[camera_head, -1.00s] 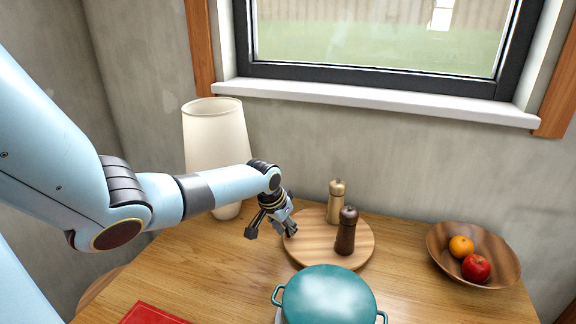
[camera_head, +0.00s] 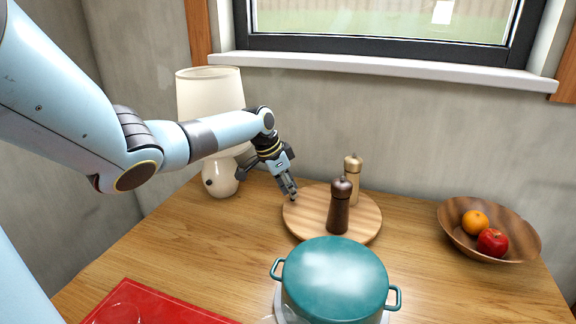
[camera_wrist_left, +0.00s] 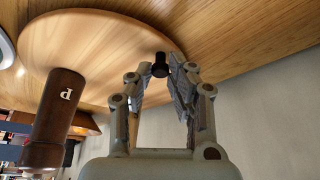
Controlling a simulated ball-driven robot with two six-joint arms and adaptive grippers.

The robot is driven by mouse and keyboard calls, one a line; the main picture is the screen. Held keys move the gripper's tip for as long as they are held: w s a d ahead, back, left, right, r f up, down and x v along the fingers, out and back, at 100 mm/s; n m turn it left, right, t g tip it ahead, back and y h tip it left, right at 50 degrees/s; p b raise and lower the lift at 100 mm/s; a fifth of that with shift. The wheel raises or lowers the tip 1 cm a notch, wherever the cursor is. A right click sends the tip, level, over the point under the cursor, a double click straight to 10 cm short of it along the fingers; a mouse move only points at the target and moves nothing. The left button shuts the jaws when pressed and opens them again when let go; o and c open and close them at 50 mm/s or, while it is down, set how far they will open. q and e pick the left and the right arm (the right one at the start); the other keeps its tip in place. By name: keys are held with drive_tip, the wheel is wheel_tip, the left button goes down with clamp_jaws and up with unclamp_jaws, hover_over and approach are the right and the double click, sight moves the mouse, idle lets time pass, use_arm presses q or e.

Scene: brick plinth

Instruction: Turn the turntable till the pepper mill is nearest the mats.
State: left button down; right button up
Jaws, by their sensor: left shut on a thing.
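The round wooden turntable (camera_head: 306,222) lies on the table and carries two mills. The dark brown pepper mill (camera_head: 338,212) stands upright on its front half; in the left wrist view the mill (camera_wrist_left: 60,100) shows a letter P. A pale wooden mill (camera_head: 354,182) stands behind it. My left gripper (camera_head: 292,196) is at the turntable's left back edge. In the left wrist view its fingers are closed on a small black knob (camera_wrist_left: 160,66) on the turntable. A red mat (camera_head: 180,308) lies at the front left. My right gripper is out of view.
A teal lidded pot (camera_head: 334,280) stands close in front of the turntable. A wooden bowl (camera_head: 520,250) with an orange and a red apple is at the right. A white lamp (camera_head: 210,100) stands behind my left arm. Bare table lies between turntable and mat.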

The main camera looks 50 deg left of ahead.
sight(304, 193)
use_arm(q)
drive_tip(key=shift+w+a+f+m+g+h+b, duration=0.15)
drive_tip(key=shift+w+m+b, duration=0.3)
drive_tip(key=shift+b, duration=0.55)
drive_tip(key=shift+w+a+f+m+g+h+b, duration=0.1)
drive_tip(key=shift+w+a+m+b, duration=0.3)
drive_tip(key=shift+b, duration=0.6)
drive_tip(key=shift+w+a+f+m+g+h+b, duration=0.15)
drive_tip(key=shift+w+m+b, duration=0.4)
drive_tip(key=shift+b, duration=0.45)
drive_tip(key=shift+w+r+m+h+b, duration=0.3)
drive_tip(key=shift+w+m+b, duration=0.35)
drive_tip(key=shift+b, duration=0.8)
drive_tip(key=c, duration=1.2)
unclamp_jaws()
drive_tip(key=shift+r, duration=0.15)
drive_tip(key=shift+v, duration=3.9)
